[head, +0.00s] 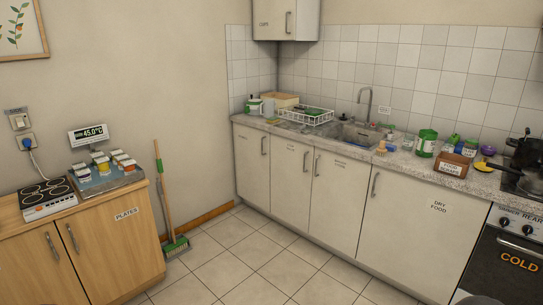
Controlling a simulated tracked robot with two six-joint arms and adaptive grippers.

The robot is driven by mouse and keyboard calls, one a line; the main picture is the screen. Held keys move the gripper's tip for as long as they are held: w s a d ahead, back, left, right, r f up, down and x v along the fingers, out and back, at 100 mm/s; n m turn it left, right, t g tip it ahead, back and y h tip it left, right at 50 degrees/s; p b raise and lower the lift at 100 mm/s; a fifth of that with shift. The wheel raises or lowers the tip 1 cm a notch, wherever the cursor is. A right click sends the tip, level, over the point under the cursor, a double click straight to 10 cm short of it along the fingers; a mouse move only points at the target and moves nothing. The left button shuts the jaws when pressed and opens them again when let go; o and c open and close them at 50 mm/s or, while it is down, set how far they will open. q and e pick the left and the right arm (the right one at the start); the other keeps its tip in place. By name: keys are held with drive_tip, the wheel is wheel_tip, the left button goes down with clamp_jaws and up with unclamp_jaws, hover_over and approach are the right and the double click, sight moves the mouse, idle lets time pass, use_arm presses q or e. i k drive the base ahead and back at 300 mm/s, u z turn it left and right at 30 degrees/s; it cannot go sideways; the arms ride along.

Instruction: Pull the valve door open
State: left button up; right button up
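No door reads clearly as the valve door. Two white base cupboard doors, one (289,180) left of the sink and one (333,205) below it, carry small labels too small to read. Both are shut, with upright metal handles. To their left is a narrow shut white door (250,165) with a handle. To their right is a wide shut white door (405,240) labelled DRY FOOD. Neither of my grippers is in view.
A wooden cabinet (125,240) labelled PLATES stands left, with a hotplate (47,197) and a scale on top. A broom (165,200) leans beside it. The tiled floor (245,260) between is clear. An oven (500,265) marked COLD stands right.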

sight(292, 161)
drive_tip(key=u, duration=0.15)
drive_tip(key=i, duration=3.55)
